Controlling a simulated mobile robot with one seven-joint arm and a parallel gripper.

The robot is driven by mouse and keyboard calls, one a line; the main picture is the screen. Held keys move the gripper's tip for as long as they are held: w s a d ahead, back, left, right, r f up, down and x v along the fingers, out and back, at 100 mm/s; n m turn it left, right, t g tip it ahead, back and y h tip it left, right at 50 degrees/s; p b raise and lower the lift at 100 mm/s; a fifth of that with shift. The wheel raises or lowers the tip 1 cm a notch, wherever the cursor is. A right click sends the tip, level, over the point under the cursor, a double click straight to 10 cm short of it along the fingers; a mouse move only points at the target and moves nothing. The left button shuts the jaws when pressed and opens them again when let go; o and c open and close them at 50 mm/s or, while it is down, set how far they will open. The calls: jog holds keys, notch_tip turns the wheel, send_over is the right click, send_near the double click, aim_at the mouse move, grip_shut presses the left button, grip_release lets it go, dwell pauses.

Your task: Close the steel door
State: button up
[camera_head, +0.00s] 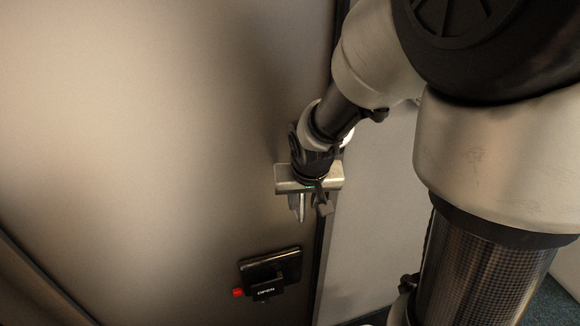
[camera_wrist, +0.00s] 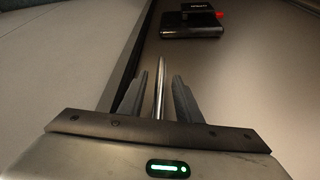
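The steel door (camera_head: 150,130) is a broad beige panel filling the left of the head view. It also fills the right of the wrist view (camera_wrist: 250,90). Its dark edge strip (camera_head: 326,215) runs down beside my gripper (camera_head: 308,206). In the wrist view my gripper (camera_wrist: 160,92) has its two dark fingers apart. A thin, shiny metal bar (camera_wrist: 159,88) stands between them, with a gap on each side; I cannot tell what it belongs to. A black latch box (camera_head: 270,272) marked OPEN, with a red knob (camera_head: 238,292), is on the door below my gripper.
A pale grey wall or panel (camera_head: 365,240) lies right of the door edge; in the wrist view it is on the left (camera_wrist: 70,70). I cannot tell how wide the gap at the edge is. Dark floor (camera_head: 550,305) shows at the lower right.

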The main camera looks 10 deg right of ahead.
jog(key=p+v, duration=0.2)
jog(key=v, duration=1.5)
jog(key=shift+r, duration=0.15)
jog(key=shift+s, duration=0.1)
jog(key=s+d+r+n+t+p, duration=0.1)
jog(key=s+d+r+p, duration=0.1)
jog(key=s+r+p, duration=0.4)
jog(key=s+r, duration=0.2)
jog(key=s, duration=0.2)
jog(key=shift+a, duration=0.15)
dwell(0.3)
